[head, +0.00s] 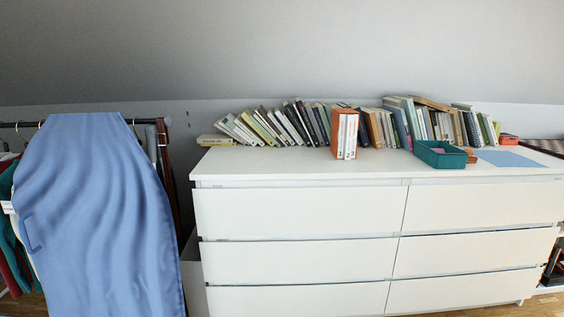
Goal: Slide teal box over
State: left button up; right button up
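The teal box (441,159) is an open-topped tray on top of the white dresser (290,167), right of the middle. It stands near the front edge, in front of the row of books. Something pinkish shows inside it, too small to make out. A flat blue sheet (509,159) lies on the dresser top to its right. Neither of my grippers shows in the head view.
Several leaning books (290,124) line the back of the dresser top. An orange and white book set (344,134) stands left of the box. A small brown item (471,158) sits at the box's right side.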

aim_at(454, 157)
jog(key=i+l+z, duration=0.1)
jog(key=z, duration=1)
jog(key=i+l+u, duration=0.1)
jog(key=i+l, duration=0.4)
jog(key=i, duration=0.1)
